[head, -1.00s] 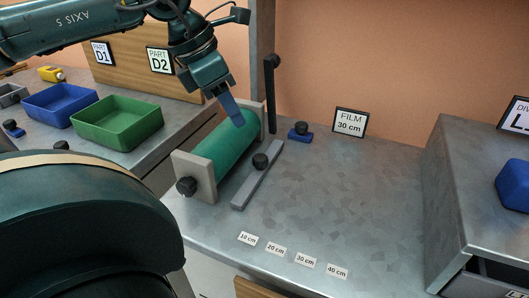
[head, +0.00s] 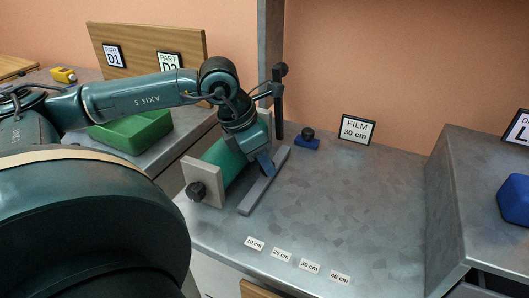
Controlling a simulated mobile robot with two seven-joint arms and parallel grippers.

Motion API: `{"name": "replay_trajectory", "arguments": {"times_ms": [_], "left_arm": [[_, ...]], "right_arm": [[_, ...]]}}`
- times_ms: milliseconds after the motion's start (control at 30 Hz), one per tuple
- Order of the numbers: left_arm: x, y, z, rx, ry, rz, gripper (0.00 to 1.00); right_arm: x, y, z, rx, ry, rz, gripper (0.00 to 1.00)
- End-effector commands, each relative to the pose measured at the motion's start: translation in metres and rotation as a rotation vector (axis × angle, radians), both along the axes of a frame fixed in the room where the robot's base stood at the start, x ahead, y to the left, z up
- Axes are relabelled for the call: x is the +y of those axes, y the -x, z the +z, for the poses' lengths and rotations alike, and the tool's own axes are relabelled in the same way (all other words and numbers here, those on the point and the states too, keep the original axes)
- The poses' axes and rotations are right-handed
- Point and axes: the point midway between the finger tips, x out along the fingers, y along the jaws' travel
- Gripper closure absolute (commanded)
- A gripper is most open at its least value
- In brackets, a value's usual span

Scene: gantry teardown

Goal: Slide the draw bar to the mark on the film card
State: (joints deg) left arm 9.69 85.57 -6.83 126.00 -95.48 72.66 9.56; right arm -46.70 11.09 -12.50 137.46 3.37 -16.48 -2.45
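The draw bar (head: 257,191) is a long grey bar lying on the metal table, just right of the green film roll (head: 222,165) and roughly parallel to it. My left gripper (head: 266,166) is over the middle of the bar, where its blue fingers hide the bar's black knob. I cannot tell whether the fingers are open or shut on the knob. The film card (head: 356,130) reads "FILM 30 cm". The 30 cm mark (head: 309,267) is among the small labels along the table's front edge. My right gripper is not in view.
The table right of the bar is clear. A small blue block with a black knob (head: 307,139) stands behind the bar. A black upright post (head: 278,103) stands near the roll's far end. A raised metal unit (head: 480,180) bounds the right.

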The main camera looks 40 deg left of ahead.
Motion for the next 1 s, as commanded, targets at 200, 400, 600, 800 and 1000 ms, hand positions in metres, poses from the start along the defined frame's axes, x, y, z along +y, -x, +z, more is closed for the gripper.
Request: {"name": "replay_trajectory", "arguments": {"times_ms": [200,400,600,800,1000], "left_arm": [[-0.0026,-0.0020,-0.0043,0.001,0.001,0.001,0.63],[-0.0024,-0.0020,-0.0055,0.000,-0.001,0.000,0.63],[-0.0025,-0.0020,-0.0053,0.000,-0.001,0.000,0.73],[-0.0025,-0.0021,-0.0051,0.000,-0.001,0.000,0.89],[-0.0025,-0.0020,-0.0050,0.000,-0.001,0.000,1.00]], "right_arm": [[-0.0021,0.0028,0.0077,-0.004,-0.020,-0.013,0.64],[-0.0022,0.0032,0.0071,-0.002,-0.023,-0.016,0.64],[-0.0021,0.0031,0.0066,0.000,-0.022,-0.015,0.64],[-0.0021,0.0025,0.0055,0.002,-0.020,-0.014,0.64],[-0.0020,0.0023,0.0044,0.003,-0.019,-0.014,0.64]]}}
